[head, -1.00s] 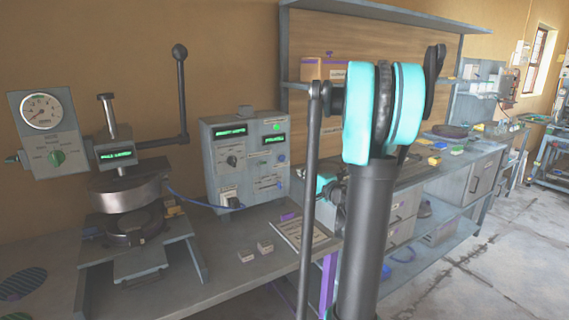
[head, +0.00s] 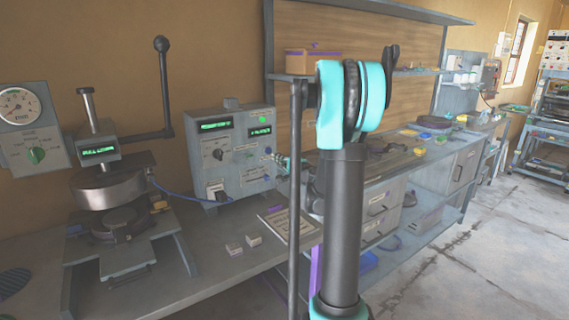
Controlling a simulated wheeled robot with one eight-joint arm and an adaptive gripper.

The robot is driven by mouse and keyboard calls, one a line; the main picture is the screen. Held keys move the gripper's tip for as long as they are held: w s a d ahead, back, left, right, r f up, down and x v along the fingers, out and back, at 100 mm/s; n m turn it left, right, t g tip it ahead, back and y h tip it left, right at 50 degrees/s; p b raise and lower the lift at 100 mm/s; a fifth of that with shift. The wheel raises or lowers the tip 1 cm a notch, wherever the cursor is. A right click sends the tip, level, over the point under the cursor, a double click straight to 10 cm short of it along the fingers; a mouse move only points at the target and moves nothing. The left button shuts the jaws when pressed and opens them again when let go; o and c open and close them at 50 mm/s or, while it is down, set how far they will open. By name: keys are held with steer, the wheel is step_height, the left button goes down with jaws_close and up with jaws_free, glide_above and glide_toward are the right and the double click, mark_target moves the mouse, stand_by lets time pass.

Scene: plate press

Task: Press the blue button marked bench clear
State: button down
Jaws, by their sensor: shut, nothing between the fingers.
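The grey control box (head: 229,155) stands on the bench, left of my arm, with two green displays, a black knob and small buttons on its face. A small blue button (head: 267,149) shows near the right edge of that face; its label is too small to read. My gripper (head: 284,164) is small in the picture at the box's right edge, partly hidden by a dark post and my arm. It is shut and empty. I cannot tell whether it touches the box.
A plate press (head: 108,190) with a tall lever and gauge stands to the left. Two small pale blocks (head: 254,240) and a printed sheet (head: 283,224) lie on the bench in front of the box. Shelving and drawers (head: 380,200) run to the right; the floor there is clear.

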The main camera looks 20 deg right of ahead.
mark_target(267, 151)
steer(key=shift+x, duration=2.5)
steer(key=shift+w+a, duration=0.25)
steer(key=shift+w, duration=0.25)
steer(key=shift+w+r, duration=0.15)
steer(key=shift+w, duration=0.05)
